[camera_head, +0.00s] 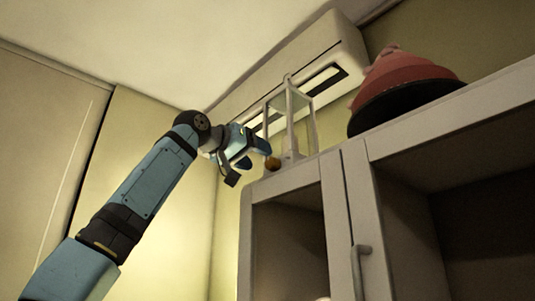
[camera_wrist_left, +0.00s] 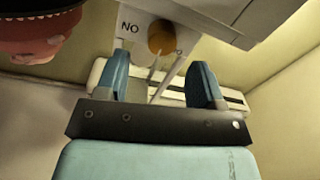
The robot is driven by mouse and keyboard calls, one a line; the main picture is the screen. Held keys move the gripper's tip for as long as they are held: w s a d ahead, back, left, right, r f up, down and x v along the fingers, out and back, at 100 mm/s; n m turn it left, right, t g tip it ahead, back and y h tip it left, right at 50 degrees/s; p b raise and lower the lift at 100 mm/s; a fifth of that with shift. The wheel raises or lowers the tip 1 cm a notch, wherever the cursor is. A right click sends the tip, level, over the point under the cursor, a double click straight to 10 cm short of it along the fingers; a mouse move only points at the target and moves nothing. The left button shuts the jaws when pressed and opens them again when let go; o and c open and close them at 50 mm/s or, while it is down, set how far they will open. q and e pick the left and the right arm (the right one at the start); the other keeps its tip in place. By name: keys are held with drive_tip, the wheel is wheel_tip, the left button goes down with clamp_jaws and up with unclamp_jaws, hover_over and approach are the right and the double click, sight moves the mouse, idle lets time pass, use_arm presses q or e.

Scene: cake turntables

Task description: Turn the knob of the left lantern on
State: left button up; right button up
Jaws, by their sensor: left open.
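A lantern (camera_head: 290,125) with a pale frame and clear panes stands on top of the cabinet near its left end. Its round orange-brown knob (camera_head: 272,163) sits low on the left side. My left gripper (camera_head: 250,163) is open beside the knob. In the left wrist view the knob (camera_wrist_left: 162,38) appears just beyond and between the open fingertips (camera_wrist_left: 159,62), with the letters "NO" on the pale base beside it. The fingers are not closed on it. Only one lantern is in view. My right gripper is not in view.
A pinkish-red tiered object on a dark round stand (camera_head: 408,105) sits on the cabinet top (camera_head: 455,105) to the right. A white air conditioner (camera_head: 300,70) hangs on the wall behind the lantern. The cabinet door has a grey handle (camera_head: 357,270). Free air lies left of the cabinet.

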sight(269, 162)
use_arm(q)
drive_tip(key=shift+p+x, duration=0.75)
drive_tip(key=shift+x, duration=1.5)
drive_tip(key=shift+a, duration=0.1)
